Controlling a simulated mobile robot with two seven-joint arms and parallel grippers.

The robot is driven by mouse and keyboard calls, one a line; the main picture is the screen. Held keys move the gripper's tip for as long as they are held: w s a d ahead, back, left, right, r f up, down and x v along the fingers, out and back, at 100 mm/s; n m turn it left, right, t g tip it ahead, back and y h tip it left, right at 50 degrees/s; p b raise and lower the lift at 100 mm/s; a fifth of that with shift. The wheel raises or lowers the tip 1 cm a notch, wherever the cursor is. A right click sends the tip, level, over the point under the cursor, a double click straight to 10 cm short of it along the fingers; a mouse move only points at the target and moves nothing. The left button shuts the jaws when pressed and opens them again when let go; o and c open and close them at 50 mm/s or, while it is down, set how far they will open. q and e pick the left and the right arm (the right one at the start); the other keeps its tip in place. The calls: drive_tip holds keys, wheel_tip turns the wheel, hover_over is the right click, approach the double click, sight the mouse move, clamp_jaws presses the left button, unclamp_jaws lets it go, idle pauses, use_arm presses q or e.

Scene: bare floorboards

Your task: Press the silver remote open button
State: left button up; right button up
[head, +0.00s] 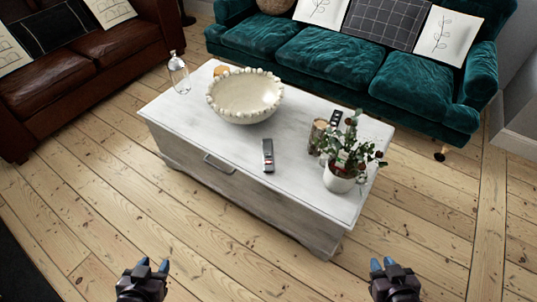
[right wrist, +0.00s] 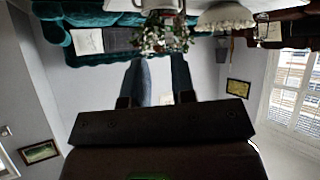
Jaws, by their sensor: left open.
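A silver-grey remote (head: 268,155) with dark buttons lies on the white coffee table (head: 215,145), near its front edge and right of the bowl. A second, black remote (head: 336,118) lies farther back, beside the plant; from here I cannot make out single buttons on either. My left gripper (head: 153,267) is open and empty, low at the front left, well short of the table. My right gripper (head: 383,265) is low at the front right, also apart from the table. In the upside-down right wrist view its two fingers (right wrist: 158,80) stand apart with nothing between them.
On the table stand a cream beaded bowl (head: 245,95), a glass bottle (head: 179,75), a brown jar (head: 318,132) and a potted plant (head: 345,165). A teal sofa (head: 325,55) is behind, a brown leather sofa (head: 85,70) at left. The floorboards in front are clear.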

clamp_jaws()
idle(1.4)
